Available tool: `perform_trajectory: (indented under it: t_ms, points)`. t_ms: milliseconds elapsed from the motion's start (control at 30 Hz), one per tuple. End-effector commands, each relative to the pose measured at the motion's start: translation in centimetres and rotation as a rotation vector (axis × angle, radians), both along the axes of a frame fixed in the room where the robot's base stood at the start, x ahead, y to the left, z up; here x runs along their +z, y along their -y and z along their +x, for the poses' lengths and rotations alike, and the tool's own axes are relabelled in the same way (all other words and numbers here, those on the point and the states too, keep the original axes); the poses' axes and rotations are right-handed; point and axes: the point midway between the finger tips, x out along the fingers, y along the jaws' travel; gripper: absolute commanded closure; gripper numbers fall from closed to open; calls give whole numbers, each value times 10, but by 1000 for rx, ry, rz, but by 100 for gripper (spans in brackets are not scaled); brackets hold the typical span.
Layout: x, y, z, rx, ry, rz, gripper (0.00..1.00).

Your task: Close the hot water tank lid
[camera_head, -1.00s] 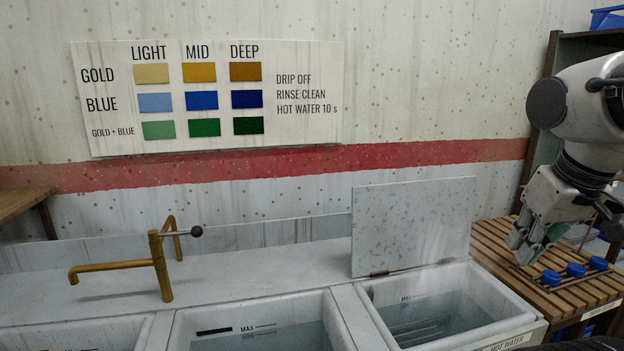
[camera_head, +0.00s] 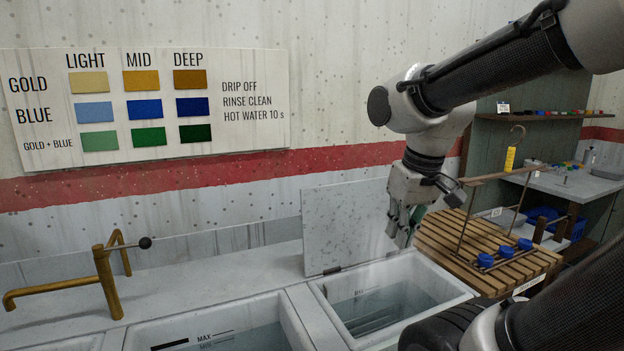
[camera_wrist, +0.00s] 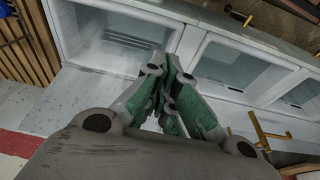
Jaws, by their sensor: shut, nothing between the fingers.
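The hot water tank lid (camera_head: 340,230) is a grey speckled panel standing open and upright, hinged along the tank's back edge. The hot water tank (camera_head: 458,293) below it is open, with clear water and a wire rack inside. In the head view my gripper (camera_head: 402,238) points down at the lid's right edge, above the tank's back right corner. Its green-padded fingers are shut and empty. I cannot tell whether they touch the lid.
A brass tap (camera_head: 108,280) stands at the left. Another water tank (camera_head: 285,320) adjoins the hot one. A colour chart (camera_head: 150,100) hangs behind.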

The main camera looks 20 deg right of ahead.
Motion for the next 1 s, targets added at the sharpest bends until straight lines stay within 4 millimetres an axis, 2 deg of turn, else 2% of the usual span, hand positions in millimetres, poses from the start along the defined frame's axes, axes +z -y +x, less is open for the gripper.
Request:
perform_trajectory:
  t_ms: [167, 267, 367, 600, 700, 733, 833, 900, 1000]
  points:
    - [7, -2, 40, 7, -44, -1, 100]
    - [12, -4, 73, 12, -69, -2, 100]
    - [19, -8, 123, 18, -93, -3, 100]
    - [26, -21, 279, 30, -117, -6, 100]
    - [32, -26, 338, 32, -98, -6, 100]
    - [37, -27, 352, 31, -87, -5, 100]
    - [61, -28, 381, 29, -41, -4, 100]
    - [83, -28, 389, 27, -9, -3, 100]
    - [89, -28, 390, 25, -10, -2, 100]
